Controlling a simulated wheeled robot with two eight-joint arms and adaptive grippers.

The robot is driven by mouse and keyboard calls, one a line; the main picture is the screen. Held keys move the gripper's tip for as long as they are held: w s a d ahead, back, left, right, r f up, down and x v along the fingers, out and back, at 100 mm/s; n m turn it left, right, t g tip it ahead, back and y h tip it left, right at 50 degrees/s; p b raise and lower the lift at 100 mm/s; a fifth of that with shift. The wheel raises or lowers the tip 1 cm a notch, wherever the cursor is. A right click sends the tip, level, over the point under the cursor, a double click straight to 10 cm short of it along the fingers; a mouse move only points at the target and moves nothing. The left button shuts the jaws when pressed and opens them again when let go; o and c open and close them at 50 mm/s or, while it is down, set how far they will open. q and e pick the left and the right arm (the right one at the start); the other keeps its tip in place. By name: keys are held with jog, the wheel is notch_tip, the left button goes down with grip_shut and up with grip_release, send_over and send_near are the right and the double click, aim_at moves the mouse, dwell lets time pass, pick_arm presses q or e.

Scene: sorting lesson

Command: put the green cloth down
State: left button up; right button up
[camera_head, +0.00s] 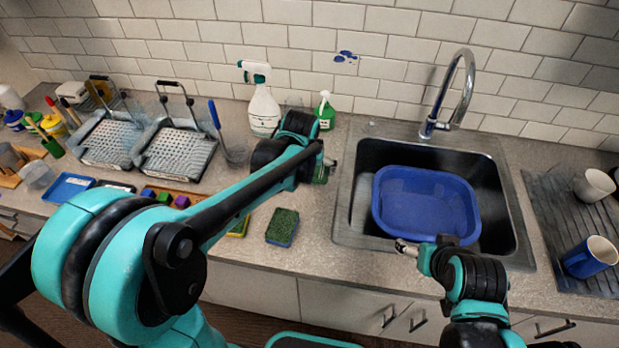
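A small dark green patch (321,174), possibly the green cloth, shows on the counter side just left of the sink. It is right by the tip of my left gripper (328,163). The black arm link hides part of this spot, so I cannot tell whether the patch is in the fingers or lies on the counter. My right gripper (406,247) is over the front rim of the sink, near the near left corner of the blue basin. Its fingers are too small to read as open or shut, and I see nothing hanging from it.
The blue basin (425,170) sits in the sink (504,222) under a tall tap (467,85). A green-topped sponge (283,226) lies on the counter. A white spray bottle (264,110) and a small green one (325,113) stand behind. A blue mug (588,258) is at right.

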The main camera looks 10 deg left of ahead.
aim_at(309, 176)
pick_arm(q)
jog(key=shift+f+b, duration=0.7)
jog(key=shift+f, duration=1.1)
pick_arm(e)
jog(key=shift+f, duration=0.85)
pick_arm(q)
jog(key=shift+f, duration=0.15)
pick_arm(e)
jog(key=shift+f, duration=0.1)
pick_arm(q)
jog(key=o, duration=0.6)
jog(key=shift+o, duration=0.2)
